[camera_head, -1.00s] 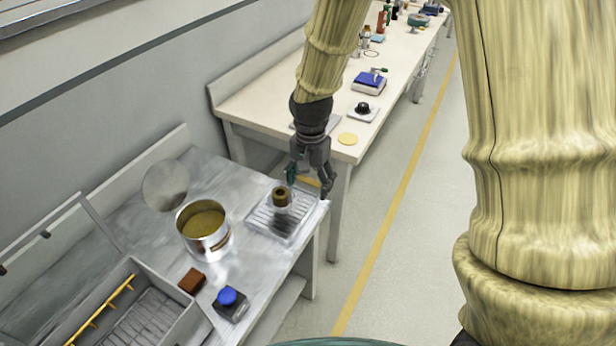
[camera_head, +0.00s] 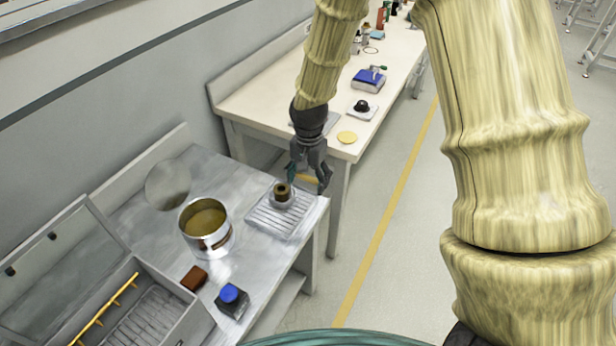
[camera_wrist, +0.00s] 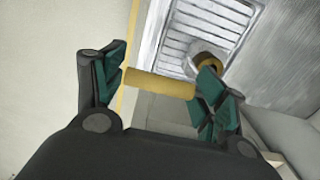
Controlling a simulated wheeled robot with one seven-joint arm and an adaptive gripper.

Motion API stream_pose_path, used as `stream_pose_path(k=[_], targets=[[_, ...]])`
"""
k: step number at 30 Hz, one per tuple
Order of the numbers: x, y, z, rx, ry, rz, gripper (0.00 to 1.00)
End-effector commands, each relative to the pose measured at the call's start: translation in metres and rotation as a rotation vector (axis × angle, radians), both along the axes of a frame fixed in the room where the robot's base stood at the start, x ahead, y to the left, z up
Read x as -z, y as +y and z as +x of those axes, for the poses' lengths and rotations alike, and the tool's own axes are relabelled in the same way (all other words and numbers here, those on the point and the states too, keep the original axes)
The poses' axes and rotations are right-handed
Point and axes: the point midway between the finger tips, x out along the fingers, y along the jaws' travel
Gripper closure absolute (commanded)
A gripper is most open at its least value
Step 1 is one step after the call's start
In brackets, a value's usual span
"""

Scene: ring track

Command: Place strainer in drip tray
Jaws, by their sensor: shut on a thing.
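My gripper (camera_head: 309,182) is above the right edge of the drip tray (camera_head: 265,216), on the metal bench. It is shut on a tan piece (camera_wrist: 158,83), which I take to be the strainer. In the wrist view this shows as a short bar spanning the two fingers; its full shape cannot be told. The ribbed tray also shows in the wrist view (camera_wrist: 195,30). A round metal piece with a brown ring on top (camera_head: 282,196) stands on the tray, left of my gripper. In the wrist view the right finger partly hides it.
A metal pot (camera_head: 206,236) with yellow-brown contents stands left of the tray. A pale table (camera_head: 270,108) adjoins behind.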

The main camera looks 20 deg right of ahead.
Motion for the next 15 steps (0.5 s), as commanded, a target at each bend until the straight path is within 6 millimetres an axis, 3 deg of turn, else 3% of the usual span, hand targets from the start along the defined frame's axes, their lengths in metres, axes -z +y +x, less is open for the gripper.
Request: stream_pose_path(k=[8, 9, 12, 15], targets=[[0.0009, 0.0003, 0.0007, 0.000, -0.001, 0.000, 0.76], [0.0020, 0.0002, 0.0001, 0.001, 0.000, 0.000, 0.27], [0.0016, 0.0001, 0.0002, 0.001, 0.000, 0.000, 0.09], [0.0015, 0.0001, 0.0002, 0.001, 0.000, 0.000, 0.07]])
